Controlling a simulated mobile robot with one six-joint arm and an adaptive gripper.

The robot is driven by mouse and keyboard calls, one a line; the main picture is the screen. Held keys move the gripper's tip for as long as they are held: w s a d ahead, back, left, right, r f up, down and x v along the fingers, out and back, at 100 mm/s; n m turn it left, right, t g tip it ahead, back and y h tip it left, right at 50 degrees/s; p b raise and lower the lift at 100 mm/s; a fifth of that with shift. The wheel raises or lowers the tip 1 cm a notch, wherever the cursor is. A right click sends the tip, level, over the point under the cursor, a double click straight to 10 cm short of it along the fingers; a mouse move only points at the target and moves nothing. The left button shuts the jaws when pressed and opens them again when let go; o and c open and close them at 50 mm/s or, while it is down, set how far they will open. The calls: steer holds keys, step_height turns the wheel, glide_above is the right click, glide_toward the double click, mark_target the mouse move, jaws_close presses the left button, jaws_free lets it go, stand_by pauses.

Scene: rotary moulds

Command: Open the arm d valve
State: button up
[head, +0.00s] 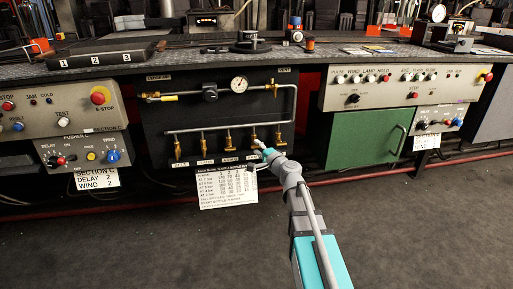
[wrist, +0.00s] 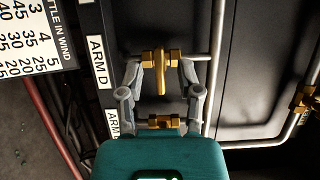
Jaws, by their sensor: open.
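The arm d valve (wrist: 161,72) is brass, beside a white ARM D label (wrist: 97,62) in the wrist view. Its handle lies across its body, parallel to the grey pipe (wrist: 215,50). My gripper (wrist: 160,70) is open, one finger on each side of the valve. I cannot tell whether either finger touches it. In the head view my gripper (head: 263,152) is at the right part of the valve row, and hides part of it.
Another brass valve (wrist: 161,123) lies close by, partly behind my gripper's body. A pressure gauge (head: 239,84) sits above the valves on the dark panel (head: 220,110). A printed chart (head: 226,187) hangs below. The floor in front is clear.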

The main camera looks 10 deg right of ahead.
steer(key=shift+w+a, duration=0.25)
steer(key=shift+w, duration=0.35)
jaws_close()
